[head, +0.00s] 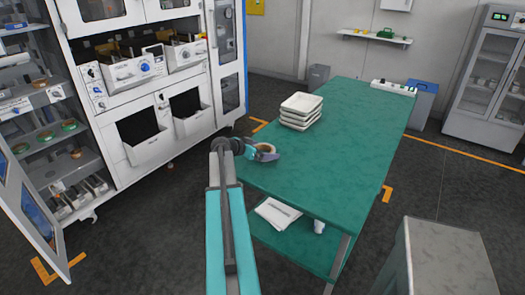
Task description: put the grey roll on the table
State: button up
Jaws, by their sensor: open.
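The green table (345,150) stands at the middle right. A small pale ring-shaped roll (265,147), which looks like the grey roll, shows at the table's left end. My arm reaches forward from the bottom of the view, and my gripper (264,154) is at this roll, over the table's left edge. The jaws are open, and the roll is between or right beside them. The gripper partly hides it. I cannot tell for sure whether the roll rests on the tabletop or touches a finger.
Stacked white trays (300,108) stand on the table behind the roll. A white power strip (393,88) lies at the far end. A tall cabinet (140,90) with shelves of rolls stands left. A grey box (445,260) is at the front right. The tabletop's middle is clear.

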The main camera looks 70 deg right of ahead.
jog(key=b+v, duration=0.3)
jog(key=v, duration=0.9)
jog(key=shift+a+b, duration=0.1)
jog(key=shift+b, duration=0.25)
